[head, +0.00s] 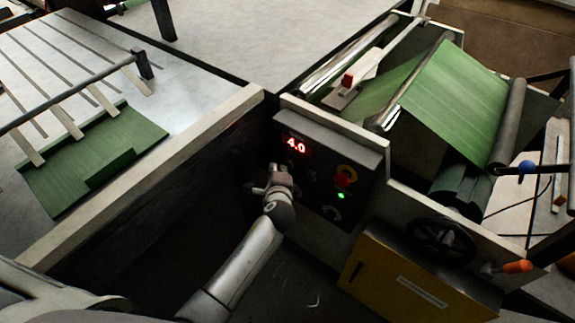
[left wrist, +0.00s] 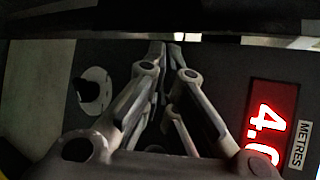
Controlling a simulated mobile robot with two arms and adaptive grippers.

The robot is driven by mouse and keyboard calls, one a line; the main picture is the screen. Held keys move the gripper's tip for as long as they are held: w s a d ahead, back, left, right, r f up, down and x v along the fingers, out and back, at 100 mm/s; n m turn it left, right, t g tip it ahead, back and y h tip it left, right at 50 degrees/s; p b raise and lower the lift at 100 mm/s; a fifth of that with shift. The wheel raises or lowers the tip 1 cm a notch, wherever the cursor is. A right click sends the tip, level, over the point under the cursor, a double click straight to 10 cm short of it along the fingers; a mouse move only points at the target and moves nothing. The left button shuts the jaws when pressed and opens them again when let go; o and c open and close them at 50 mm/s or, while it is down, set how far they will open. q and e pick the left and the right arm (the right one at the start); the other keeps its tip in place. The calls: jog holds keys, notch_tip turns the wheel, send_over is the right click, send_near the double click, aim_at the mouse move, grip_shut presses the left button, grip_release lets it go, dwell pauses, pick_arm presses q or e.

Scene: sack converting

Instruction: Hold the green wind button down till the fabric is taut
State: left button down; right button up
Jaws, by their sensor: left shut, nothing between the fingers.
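The control panel (head: 318,195) stands in the middle of the head view, with a red display (head: 296,145) reading 4.0. The display also shows, cut off, at the right of the left wrist view (left wrist: 272,125). My left gripper (head: 277,172) is shut and empty, its fingertips at the panel face below the display; whether they touch it I cannot tell. The closed fingers point away in the left wrist view (left wrist: 168,50). The green fabric (head: 455,100) spans the rollers as a smooth, flat sheet. My right gripper is out of view.
A black handwheel (head: 442,240), yellow cabinet (head: 415,285) and orange handle (head: 516,267) are at lower right. Cut green fabric (head: 90,160) lies on the left table.

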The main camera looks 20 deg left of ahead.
pick_arm(q)
jog(key=shift+w+d, duration=0.15)
jog(key=shift+w, duration=0.25)
dwell(2.0)
jog(key=shift+s+r, duration=0.1)
dwell(2.9)
jog(key=shift+s+a+p, duration=0.3)
jog(key=shift+s+p, duration=0.1)
jog(key=shift+s, duration=0.3)
jog(key=shift+s, duration=0.1)
jog(key=shift+s+a+p, duration=0.3)
jog(key=shift+s+p, duration=0.05)
jog(key=shift+s, duration=0.4)
jog(key=shift+s+a+p, duration=0.25)
jog(key=shift+s+p, duration=0.1)
jog(key=shift+s, duration=0.45)
jog(key=shift+s+a+p, duration=0.3)
jog(key=shift+s+p, duration=0.05)
jog(key=shift+s, duration=0.4)
